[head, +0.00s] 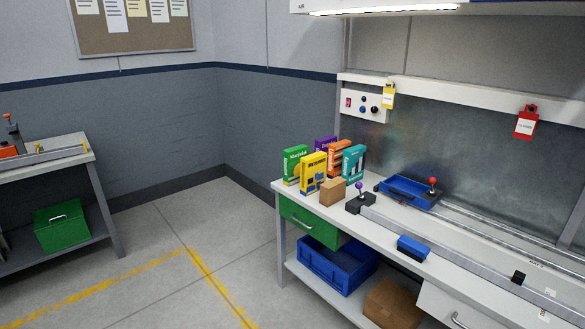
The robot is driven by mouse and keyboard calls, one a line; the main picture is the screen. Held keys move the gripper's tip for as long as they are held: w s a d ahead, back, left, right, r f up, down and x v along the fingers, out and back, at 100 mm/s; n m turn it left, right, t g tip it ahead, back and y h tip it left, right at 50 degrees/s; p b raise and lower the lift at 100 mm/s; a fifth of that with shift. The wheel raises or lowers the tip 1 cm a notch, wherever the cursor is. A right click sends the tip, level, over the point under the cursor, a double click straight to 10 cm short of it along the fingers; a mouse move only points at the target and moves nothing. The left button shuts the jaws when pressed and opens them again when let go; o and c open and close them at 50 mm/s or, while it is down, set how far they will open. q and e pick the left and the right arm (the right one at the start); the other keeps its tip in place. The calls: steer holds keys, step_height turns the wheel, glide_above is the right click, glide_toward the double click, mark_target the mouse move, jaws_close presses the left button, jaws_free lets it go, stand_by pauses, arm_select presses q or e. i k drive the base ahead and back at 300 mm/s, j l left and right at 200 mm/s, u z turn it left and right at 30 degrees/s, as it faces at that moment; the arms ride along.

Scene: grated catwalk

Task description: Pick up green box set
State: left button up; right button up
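A green box (292,167) with pale lettering stands upright at the left end of the workbench. It is in a cluster of upright boxes: a yellow box (313,174) in front of it to the right, a purple box (325,144) and an orange box (340,155) behind, and a teal box (354,163) at the right. The yellow box hides part of its right side. Neither of my grippers is in view.
A small brown box (333,191), a joystick unit (361,201) and a blue tray (410,193) are near the cluster on the workbench (385,231). A green bin (62,225) sits under the left table. Open floor (190,222) lies between them.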

mark_target(291, 156)
steer(key=i+j+z, duration=0.35)
steer(key=i+j, duration=0.3)
steer(key=i, duration=0.25)
steer(key=i+j+z, duration=0.35)
steer(key=i+j, duration=0.5)
